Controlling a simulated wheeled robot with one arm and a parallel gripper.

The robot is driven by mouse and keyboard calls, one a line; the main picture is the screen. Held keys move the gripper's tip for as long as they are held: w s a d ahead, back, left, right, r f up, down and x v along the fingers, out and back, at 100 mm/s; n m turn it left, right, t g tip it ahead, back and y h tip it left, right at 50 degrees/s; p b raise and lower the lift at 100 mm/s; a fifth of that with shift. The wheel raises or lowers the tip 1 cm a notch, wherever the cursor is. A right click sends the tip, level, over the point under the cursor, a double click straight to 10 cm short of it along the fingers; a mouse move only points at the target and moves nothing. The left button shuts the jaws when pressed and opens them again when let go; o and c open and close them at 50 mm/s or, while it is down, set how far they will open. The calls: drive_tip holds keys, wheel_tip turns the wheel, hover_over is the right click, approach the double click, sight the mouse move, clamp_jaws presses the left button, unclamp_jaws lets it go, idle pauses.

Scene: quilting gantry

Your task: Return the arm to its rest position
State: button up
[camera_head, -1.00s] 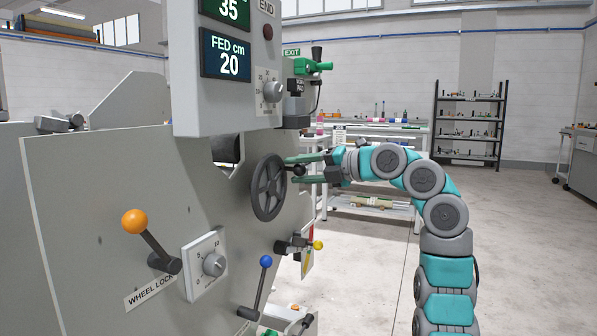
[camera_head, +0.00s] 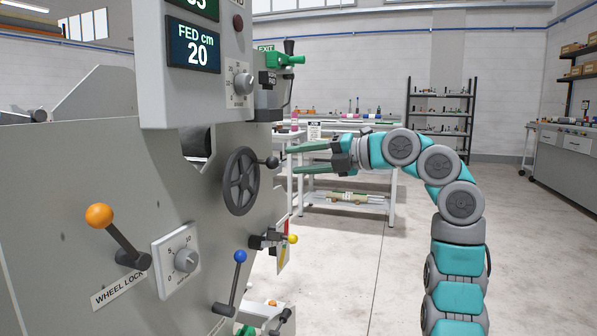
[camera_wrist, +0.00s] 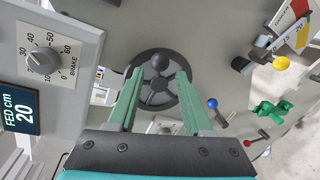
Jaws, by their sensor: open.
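My gripper (camera_head: 291,160) is at the end of my teal and grey arm, its two green fingers apart and pointing left at the machine. It is open and empty, just right of the black handwheel (camera_head: 240,181) and its crank knob (camera_head: 272,162). A gap shows between fingertips and knob in the head view. In the wrist view the handwheel (camera_wrist: 180,103) lies beyond and between the green fingers (camera_wrist: 157,88), with the knob (camera_wrist: 159,62) near the middle. My arm is bent over from its upright column at the right.
The grey machine fills the left, with an orange-knobbed wheel-lock lever (camera_head: 99,216), a blue-knobbed lever (camera_head: 240,257), a yellow-knobbed lever (camera_head: 292,239) and a FED cm display (camera_head: 193,46) reading 20. A workbench (camera_head: 345,184) stands behind my gripper. Open floor lies right of my arm.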

drive_tip(key=w+d+r+m+t+h, duration=0.15)
drive_tip(key=w+m+h, duration=0.4)
drive_tip(key=m, duration=0.75)
drive_tip(key=s+d+f+m+g+h+p, duration=0.1)
drive_tip(key=s+f+m+g+h, duration=0.1)
drive_tip(key=s+f+m, duration=0.6)
drive_tip(key=s+d+f+m+g+h+p, duration=0.1)
drive_tip(key=s+d+f+m+g+h, duration=0.1)
drive_tip(key=s+f+m, duration=0.6)
drive_tip(key=s+d+f+m+g+h, duration=0.1)
drive_tip(key=s+d+f+m+g, duration=0.1)
drive_tip(key=s+f, duration=0.5)
drive_tip(key=s+d+f+m+g+h, duration=0.2)
drive_tip(key=s+f, duration=0.5)
drive_tip(key=s, duration=1.1)
drive_tip(key=s+d+f+m+g+h, duration=0.1)
drive_tip(key=s+d+f, duration=0.3)
drive_tip(key=s+f, duration=0.4)
drive_tip(key=s+g+h, duration=0.1)
drive_tip(key=s, duration=0.4)
drive_tip(key=shift+d+m, duration=0.15)
drive_tip(key=shift+m, duration=0.25)
drive_tip(key=shift+f, duration=0.1)
